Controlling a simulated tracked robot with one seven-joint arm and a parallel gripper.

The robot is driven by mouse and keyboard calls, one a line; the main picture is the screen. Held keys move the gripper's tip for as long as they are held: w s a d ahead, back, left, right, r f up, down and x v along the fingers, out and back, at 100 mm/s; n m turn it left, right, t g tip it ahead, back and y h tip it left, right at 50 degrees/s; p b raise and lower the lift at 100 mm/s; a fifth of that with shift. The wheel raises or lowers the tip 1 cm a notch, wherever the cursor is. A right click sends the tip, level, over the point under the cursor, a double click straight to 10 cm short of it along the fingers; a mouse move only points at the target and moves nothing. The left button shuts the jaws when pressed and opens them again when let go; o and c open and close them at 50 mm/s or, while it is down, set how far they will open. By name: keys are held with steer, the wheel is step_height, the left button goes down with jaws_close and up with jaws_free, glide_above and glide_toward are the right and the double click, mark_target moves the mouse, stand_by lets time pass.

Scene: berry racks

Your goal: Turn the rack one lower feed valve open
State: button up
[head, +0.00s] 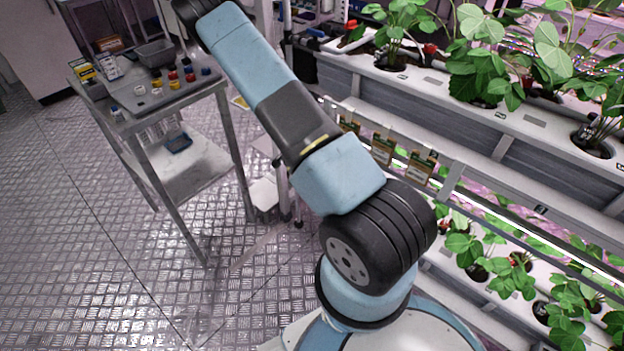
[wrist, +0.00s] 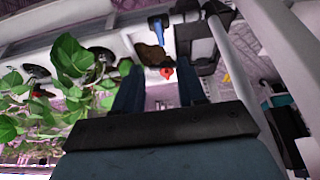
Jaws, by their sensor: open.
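In the wrist view my gripper (wrist: 157,74) is open, with its two dark blue fingers apart and nothing held between them. A small red piece (wrist: 166,72), perhaps a valve handle, shows in the gap between the fingertips, seemingly beyond them. A blue handle-like part (wrist: 157,25) shows above it in the same view. I cannot tell which of these is the lower feed valve, or how it is turned. In the head view my gripper is out of sight; red parts show on the upper rack channel at its left end (head: 351,24) and farther right (head: 430,48).
The planted upper channel (head: 535,123) and a lower planted level (head: 520,295) fill the right. A metal cart (head: 150,108) with a tray and small coloured jars stands at the left. A pale post (wrist: 285,50) runs close to my gripper's right. Open floor (head: 90,250) lies left.

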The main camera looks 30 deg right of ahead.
steer(key=x, duration=1.4)
steer(key=shift+f, duration=0.1)
steer(key=shift+c, duration=0.2)
